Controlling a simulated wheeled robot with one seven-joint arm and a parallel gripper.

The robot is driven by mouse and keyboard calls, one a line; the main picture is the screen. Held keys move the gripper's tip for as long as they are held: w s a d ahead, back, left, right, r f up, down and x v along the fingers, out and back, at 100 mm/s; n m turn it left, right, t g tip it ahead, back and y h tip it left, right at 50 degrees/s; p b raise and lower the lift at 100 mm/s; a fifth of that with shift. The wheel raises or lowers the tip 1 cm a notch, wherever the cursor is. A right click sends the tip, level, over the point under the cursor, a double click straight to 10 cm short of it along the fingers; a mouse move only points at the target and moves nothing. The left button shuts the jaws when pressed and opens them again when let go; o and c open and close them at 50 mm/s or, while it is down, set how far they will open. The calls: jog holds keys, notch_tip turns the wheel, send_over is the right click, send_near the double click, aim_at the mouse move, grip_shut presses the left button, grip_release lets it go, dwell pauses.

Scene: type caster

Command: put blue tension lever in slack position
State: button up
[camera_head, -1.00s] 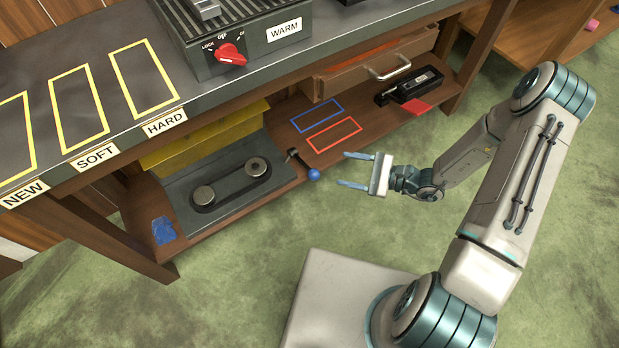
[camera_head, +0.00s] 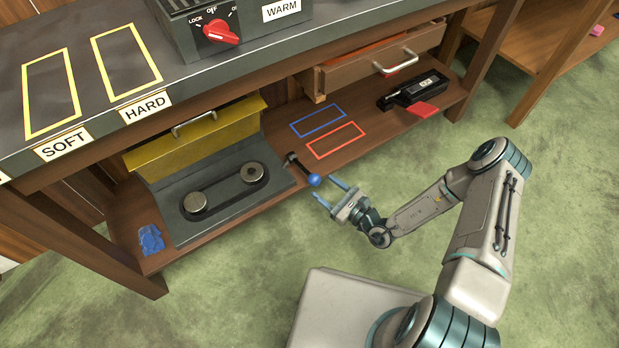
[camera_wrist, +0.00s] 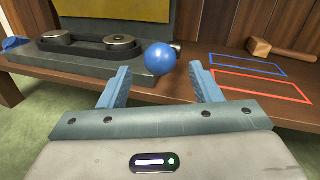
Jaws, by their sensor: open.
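The tension lever is a dark rod (camera_head: 298,164) with a blue ball knob (camera_head: 314,180), at the front right corner of the grey belt plate (camera_head: 270,198) on the lower shelf. The knob also shows in the wrist view (camera_wrist: 160,57), large and close, ahead of the gap between the fingers. My gripper (camera_head: 338,193) is open and empty, its blue fingertips just right of and in front of the knob. In the wrist view my fingers (camera_wrist: 160,85) stand apart on either side below the knob. I cannot tell whether a fingertip touches it. The rod is mostly hidden behind the knob there.
Two metal pulleys with a black belt (camera_head: 225,190) sit on the plate, a yellow box (camera_head: 195,140) behind. Blue (camera_head: 318,120) and red (camera_head: 335,139) outlines mark bare shelf to the right. A black tool (camera_head: 415,88) lies farther right. The bench top (camera_head: 85,115) overhangs the shelf.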

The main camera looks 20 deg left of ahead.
aim_at(309, 175)
jog(key=b+x, duration=0.2)
jog(key=x, duration=0.5)
jog(key=shift+w+a, duration=0.1)
jog(key=shift+a, duration=0.2)
grip_shut()
jog(key=shift+d+r, duration=0.1)
jog(key=shift+r, duration=0.05)
